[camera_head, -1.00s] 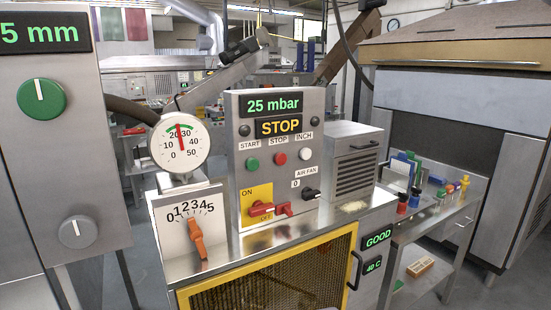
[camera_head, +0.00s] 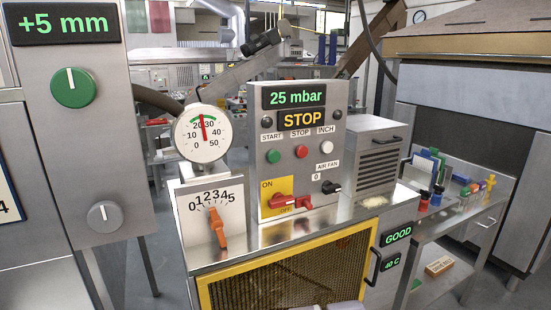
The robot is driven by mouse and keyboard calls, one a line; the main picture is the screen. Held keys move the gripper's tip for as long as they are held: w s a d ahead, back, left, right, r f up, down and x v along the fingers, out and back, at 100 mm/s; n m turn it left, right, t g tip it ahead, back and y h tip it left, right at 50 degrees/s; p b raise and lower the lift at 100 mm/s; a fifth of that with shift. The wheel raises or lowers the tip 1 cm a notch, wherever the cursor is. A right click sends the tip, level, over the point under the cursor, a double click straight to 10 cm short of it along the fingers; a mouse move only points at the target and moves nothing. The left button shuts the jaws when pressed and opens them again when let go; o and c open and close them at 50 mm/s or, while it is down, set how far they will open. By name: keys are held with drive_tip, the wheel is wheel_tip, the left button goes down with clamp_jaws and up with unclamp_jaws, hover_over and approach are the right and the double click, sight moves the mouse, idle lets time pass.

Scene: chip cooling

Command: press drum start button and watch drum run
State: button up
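The green START button (camera_head: 273,156) is on the upright steel control panel (camera_head: 262,185), left of the red STOP button (camera_head: 301,152) and the white INCH button (camera_head: 327,147). Above them the displays read 25 mbar (camera_head: 297,96) and STOP (camera_head: 302,119). A red switch handle (camera_head: 280,202) sits on a yellow ON/OFF plate (camera_head: 277,187) below. A yellow-framed mesh guard (camera_head: 290,270) fronts the cabinet; what lies behind it is too dark to make out. My gripper cannot be made out; only grey parts, apparently mine, show at the bottom edge.
A round dial gauge (camera_head: 203,132) and a 0-5 scale with an orange lever (camera_head: 216,228) stand left of the panel. A left panel (camera_head: 75,145) shows +5 mm. GOOD (camera_head: 397,236) and 40 C displays are on the right. A side table (camera_head: 440,225) holds small coloured items.

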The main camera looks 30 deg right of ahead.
clamp_jaws()
idle(0.7)
idle(0.8)
